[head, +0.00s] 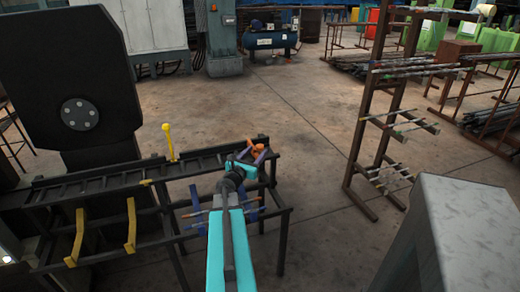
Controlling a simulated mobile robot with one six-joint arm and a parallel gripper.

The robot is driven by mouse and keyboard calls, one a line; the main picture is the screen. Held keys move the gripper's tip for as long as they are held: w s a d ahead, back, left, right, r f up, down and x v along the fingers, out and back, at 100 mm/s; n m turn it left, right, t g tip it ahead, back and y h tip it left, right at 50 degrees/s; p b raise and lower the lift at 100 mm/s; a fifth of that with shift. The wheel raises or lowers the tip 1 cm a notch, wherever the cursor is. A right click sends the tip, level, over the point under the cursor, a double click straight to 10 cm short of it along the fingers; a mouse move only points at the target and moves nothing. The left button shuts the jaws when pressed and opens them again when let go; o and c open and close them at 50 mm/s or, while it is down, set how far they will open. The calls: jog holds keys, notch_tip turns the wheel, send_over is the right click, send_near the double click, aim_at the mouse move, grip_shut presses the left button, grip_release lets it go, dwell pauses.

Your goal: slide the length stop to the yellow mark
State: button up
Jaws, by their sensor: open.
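A black rail bench (105,181) runs from the dark machine at left to the centre. A small yellow mark (146,182) shows on its front rail. An upright lever with a yellow knob (168,141) stands on the rail near the mark; I cannot tell if it belongs to the length stop. My gripper (254,151) is over the right end of the bench, to the right of the lever and mark. It is open. Orange and blue parts show around its tip; I cannot tell which are fingers and which could be the stop. My arm partly hides that end.
A tall black machine with a grey disc (79,114) stands at left. Two yellow hooked arms (76,238) hang at the bench front. A brown rack (383,120) with rods stands at right, a grey block (465,235) at lower right. The floor between is clear.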

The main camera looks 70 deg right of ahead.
aim_at(260, 148)
jog(key=shift+s+d, duration=0.15)
jog(key=shift+d, duration=0.95)
jog(key=shift+s+d, duration=0.1)
jog(key=shift+d, duration=1)
jog(key=shift+c, duration=0.5)
